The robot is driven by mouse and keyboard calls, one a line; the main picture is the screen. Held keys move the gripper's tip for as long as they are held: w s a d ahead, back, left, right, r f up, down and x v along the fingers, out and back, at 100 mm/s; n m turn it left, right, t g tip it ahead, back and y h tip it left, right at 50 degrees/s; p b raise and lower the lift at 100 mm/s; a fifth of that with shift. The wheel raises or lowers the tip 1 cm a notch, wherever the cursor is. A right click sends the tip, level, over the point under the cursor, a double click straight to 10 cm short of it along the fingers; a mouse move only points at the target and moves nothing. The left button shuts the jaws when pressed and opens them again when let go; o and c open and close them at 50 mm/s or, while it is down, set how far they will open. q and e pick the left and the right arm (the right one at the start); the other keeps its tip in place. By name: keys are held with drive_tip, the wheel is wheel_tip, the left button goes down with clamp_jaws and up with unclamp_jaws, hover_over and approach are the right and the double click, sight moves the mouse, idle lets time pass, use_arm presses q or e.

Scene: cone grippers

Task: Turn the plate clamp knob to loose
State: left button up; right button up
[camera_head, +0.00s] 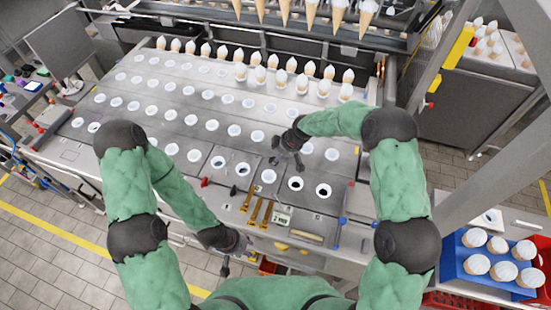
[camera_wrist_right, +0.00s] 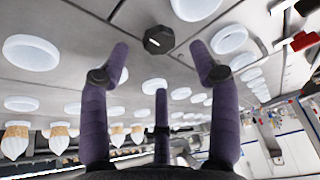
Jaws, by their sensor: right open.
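The dark, many-sided knob (camera_wrist_right: 158,40) sits on the grey metal plate (camera_wrist_right: 90,50) in the right wrist view, with a light mark on its face. My right gripper (camera_wrist_right: 159,62) is open, its purple fingers spread on either side of the knob and apart from it. In the head view the right gripper (camera_head: 288,160) is over the middle of the plate among the round white holders; I cannot pick out the knob there. My left gripper (camera_head: 226,264) hangs low by the front edge of the bench, small and dark; its fingers are unclear.
Rows of white cups (camera_head: 190,120) fill the plate around the right gripper. Filled cones (camera_head: 300,85) stand in the back rows. Brass tools (camera_head: 256,208) and a small label (camera_head: 283,219) lie near the front edge. A blue crate (camera_head: 457,268) of cones stands at the right.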

drive_tip(key=shift+x, duration=2.35)
drive_tip(key=c, duration=1.1)
